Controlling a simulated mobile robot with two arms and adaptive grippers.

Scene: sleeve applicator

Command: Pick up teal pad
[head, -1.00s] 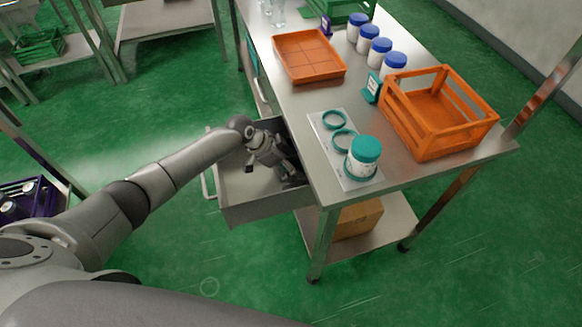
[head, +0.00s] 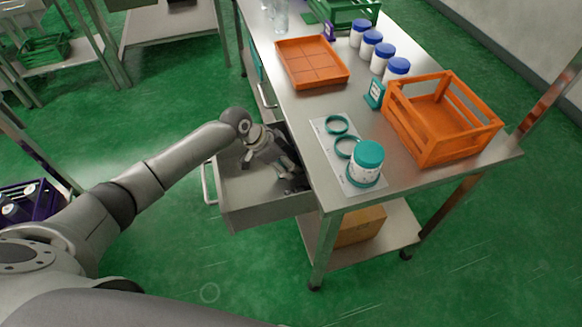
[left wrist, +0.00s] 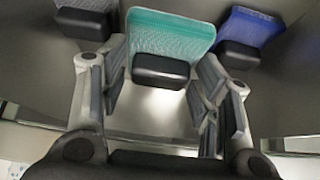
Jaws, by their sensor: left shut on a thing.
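The teal pad (left wrist: 168,32) shows in the left wrist view, a ribbed teal block with a black grip (left wrist: 161,71) on its near side. My left gripper (left wrist: 160,88) has its fingers on both sides of this grip and is shut on the pad. In the head view my left gripper (head: 287,168) reaches down into the open drawer (head: 262,213); the pad is hidden there. A blue pad (left wrist: 250,27) lies to the right and a dark grey pad (left wrist: 88,18) to the left, each with a black grip. My right gripper is not in view.
The drawer's walls surround my left gripper, and the metal table (head: 400,165) edge is just right of it. On the table are a white-and-teal jar (head: 366,163), teal rings (head: 337,125), an orange tray (head: 312,62), an orange crate (head: 440,118) and several blue-lidded jars.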

